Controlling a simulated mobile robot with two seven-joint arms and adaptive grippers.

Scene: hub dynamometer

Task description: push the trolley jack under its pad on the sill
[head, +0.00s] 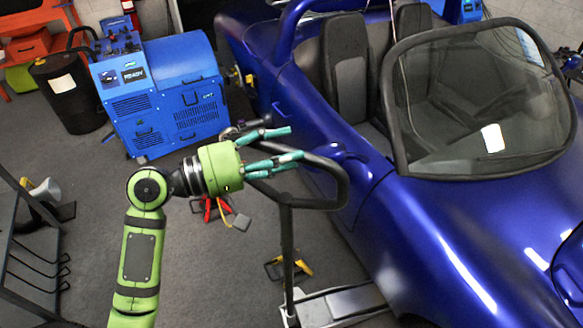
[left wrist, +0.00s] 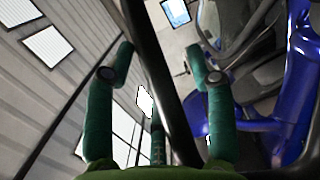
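The trolley jack (head: 345,303) is low on the floor at the bottom of the head view, its far end close to the blue car (head: 440,235). Its dark upright shaft (head: 287,250) rises to a looped handle (head: 335,170). My left gripper (head: 278,147), green with teal fingers, is at the left side of this loop. In the left wrist view a dark bar (left wrist: 152,70) runs between the fingers, which stand apart with a gap visible. The sill pad and the jack's lifting end are not visible. My right gripper is in neither view.
A blue machine cabinet (head: 165,95) and a dark drum (head: 70,92) stand behind on the left. A dark rack (head: 30,250) is at the left edge. Red stands (head: 212,208) and a yellow item (head: 275,268) sit on the floor. Grey floor is open left of the jack.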

